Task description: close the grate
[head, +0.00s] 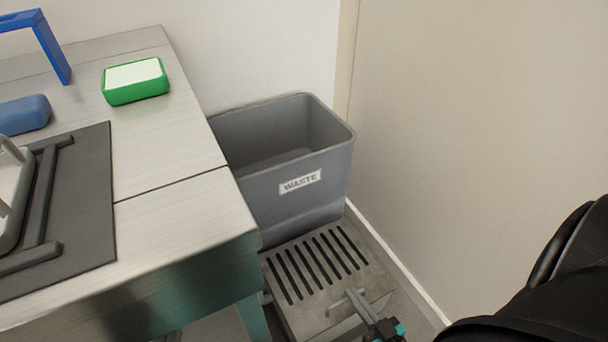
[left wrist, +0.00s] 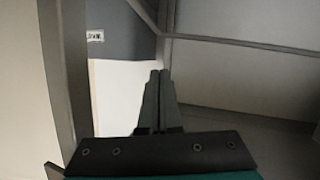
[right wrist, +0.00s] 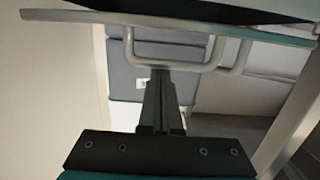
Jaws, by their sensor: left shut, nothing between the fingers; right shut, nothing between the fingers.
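The grate (head: 318,263) is a grey metal plate with several dark slots, low down in front of the waste bin in the head view. It looks flat there, but I cannot tell whether it is fully closed. A light bar handle (head: 350,303) stands on its near part. My right gripper (head: 372,318) is shut and empty, close to this handle. In the right wrist view its fingertips (right wrist: 158,76) are near a pale bar handle (right wrist: 165,65); contact is unclear. My left gripper (left wrist: 158,76) is shut and empty, seen only in the left wrist view.
The grey bin (head: 300,208) labelled WASTE stands behind the grate. A steel table (head: 165,165) is on the left, carrying a green-and-white block (head: 136,82), a blue object (head: 22,115) and a dark mat (head: 88,215). A beige wall (head: 480,130) bounds the right side.

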